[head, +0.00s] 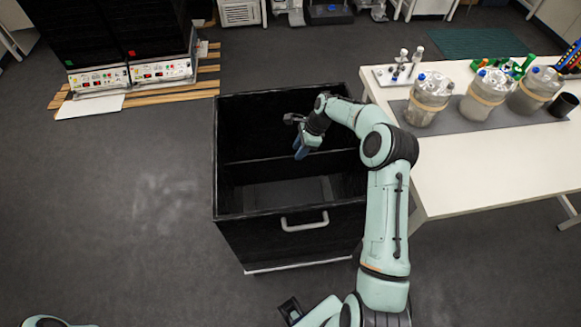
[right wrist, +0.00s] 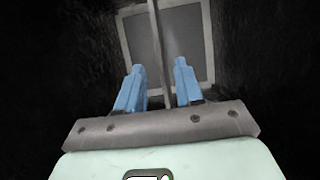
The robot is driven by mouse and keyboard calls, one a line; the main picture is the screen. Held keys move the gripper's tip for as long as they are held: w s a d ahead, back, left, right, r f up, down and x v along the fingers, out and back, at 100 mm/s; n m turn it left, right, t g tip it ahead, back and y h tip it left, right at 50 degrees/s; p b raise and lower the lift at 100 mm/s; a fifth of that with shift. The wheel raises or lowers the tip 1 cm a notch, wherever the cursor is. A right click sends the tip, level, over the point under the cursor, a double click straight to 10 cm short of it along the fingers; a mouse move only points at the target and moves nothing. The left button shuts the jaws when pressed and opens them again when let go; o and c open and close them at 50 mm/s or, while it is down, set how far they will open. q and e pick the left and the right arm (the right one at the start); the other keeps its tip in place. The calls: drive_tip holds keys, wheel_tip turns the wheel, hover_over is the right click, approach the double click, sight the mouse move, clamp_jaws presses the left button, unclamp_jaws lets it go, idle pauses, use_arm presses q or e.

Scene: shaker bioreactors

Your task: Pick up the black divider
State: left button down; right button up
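The black divider (head: 262,159) stands across the inside of a black bin (head: 300,255). Its top edge runs from the left wall toward the right wall in the head view, partly hidden by my right arm. In the right wrist view the divider (right wrist: 158,45) is a thin upright strip between the fingers. My right gripper (head: 301,150) points down over the bin at the divider's line. In the right wrist view its two blue fingers (right wrist: 158,85) are apart, one on each side of the divider, with gaps showing.
Black shaker units (head: 110,40) stand on a pallet at the upper left. The floor left of the bin is clear.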

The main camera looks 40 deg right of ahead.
sight(289, 162)
drive_tip(key=x, duration=0.3)
drive_tip(key=shift+w, duration=0.15)
drive_tip(key=x, duration=0.5)
drive_tip(key=shift+a, duration=0.2)
clamp_jaws()
